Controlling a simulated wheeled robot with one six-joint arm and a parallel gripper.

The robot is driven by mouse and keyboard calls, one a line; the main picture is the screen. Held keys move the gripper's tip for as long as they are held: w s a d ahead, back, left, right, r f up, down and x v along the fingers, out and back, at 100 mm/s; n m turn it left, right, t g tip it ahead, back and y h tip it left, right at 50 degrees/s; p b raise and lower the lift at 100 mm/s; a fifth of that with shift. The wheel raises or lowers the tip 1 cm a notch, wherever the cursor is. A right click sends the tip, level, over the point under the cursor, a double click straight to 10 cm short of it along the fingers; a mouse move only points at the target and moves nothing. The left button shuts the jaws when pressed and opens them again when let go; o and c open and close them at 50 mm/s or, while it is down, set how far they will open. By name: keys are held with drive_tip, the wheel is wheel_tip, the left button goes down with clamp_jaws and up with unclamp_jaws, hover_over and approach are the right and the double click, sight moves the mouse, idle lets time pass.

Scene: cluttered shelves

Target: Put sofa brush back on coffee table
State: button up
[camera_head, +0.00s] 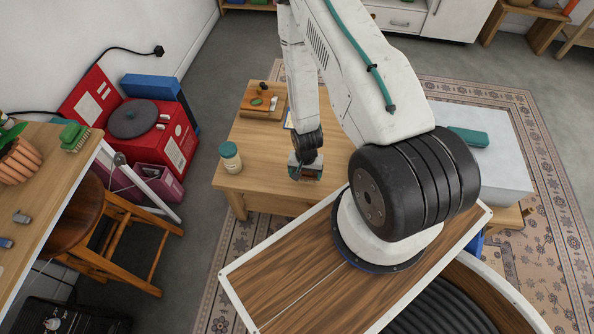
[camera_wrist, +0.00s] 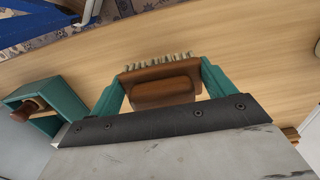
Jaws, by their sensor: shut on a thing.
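My gripper (camera_head: 305,172) is over the front part of the wooden coffee table (camera_head: 258,182). In the wrist view its teal fingers (camera_wrist: 162,88) are shut on the sofa brush (camera_wrist: 163,90), which has a brown wooden body and a row of pale bristles along its far edge. The light wood tabletop (camera_wrist: 240,50) fills the view behind the brush. I cannot tell whether the brush touches the table. In the head view the brush is mostly hidden by my gripper.
On the coffee table, a jar with a teal lid (camera_head: 230,157) stands at left and a wooden board (camera_head: 262,108) lies at the back. A teal case (camera_head: 468,137) lies on a pale block at right. A green brush (camera_head: 75,136) is on the left desk, beside a stool (camera_head: 75,210).

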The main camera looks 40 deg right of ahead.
drive_tip(key=w, duration=0.3)
drive_tip(key=shift+w+a+f, duration=0.1)
drive_tip(key=shift+w+f, duration=0.05)
drive_tip(key=shift+w, duration=0.25)
drive_tip(key=shift+w+f, duration=0.2)
drive_tip(key=shift+f, duration=0.7)
drive_tip(key=shift+w+f, duration=0.2)
drive_tip(key=shift+f, duration=0.7)
drive_tip(key=o, duration=1)
drive_tip(key=shift+f, duration=0.15)
drive_tip(key=shift+o, duration=0.2)
